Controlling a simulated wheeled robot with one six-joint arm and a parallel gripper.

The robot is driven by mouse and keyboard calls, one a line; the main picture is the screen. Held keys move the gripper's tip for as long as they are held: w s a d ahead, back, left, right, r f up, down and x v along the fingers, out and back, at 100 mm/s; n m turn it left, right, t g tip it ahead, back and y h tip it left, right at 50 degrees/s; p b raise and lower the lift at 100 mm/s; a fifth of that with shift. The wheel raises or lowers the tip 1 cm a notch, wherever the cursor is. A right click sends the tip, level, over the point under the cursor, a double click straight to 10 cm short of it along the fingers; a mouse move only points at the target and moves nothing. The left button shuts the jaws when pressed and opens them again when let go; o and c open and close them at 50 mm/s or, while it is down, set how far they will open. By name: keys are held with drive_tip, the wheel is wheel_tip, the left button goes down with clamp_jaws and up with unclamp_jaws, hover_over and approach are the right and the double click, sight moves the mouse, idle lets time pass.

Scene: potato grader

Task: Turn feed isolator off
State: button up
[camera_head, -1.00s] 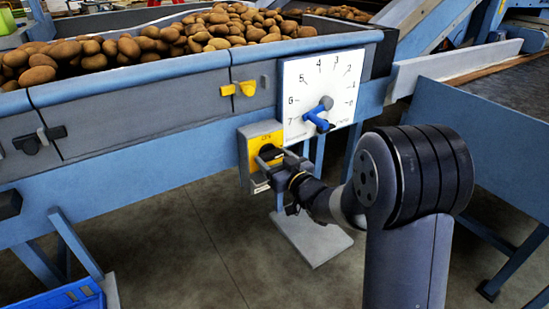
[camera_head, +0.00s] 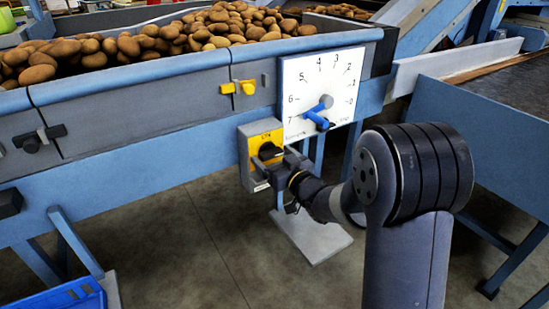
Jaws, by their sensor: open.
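The feed isolator is a yellow-faced box (camera_head: 262,138) on the blue frame, left of and below the white dial plate. Its black rotary knob (camera_head: 268,150) sits at the middle of the yellow face. My gripper (camera_head: 266,163) is right in front of the box, its fingers open and close to the knob. The fingers and wrist hide the lower right of the box. I cannot tell whether the fingers touch the knob or which way it points.
The white dial plate (camera_head: 340,75) with numbers and a blue lever (camera_head: 317,120) stands just above my wrist. A yellow latch (camera_head: 247,87) is on the trough side. Potatoes (camera_head: 150,42) fill the trough. The floor below is mostly clear.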

drive_tip(key=p+v, duration=0.1)
drive_tip(key=v, duration=1)
drive_tip(key=shift+w, duration=0.1)
drive_tip(key=b+x, duration=0.1)
drive_tip(key=x, duration=1)
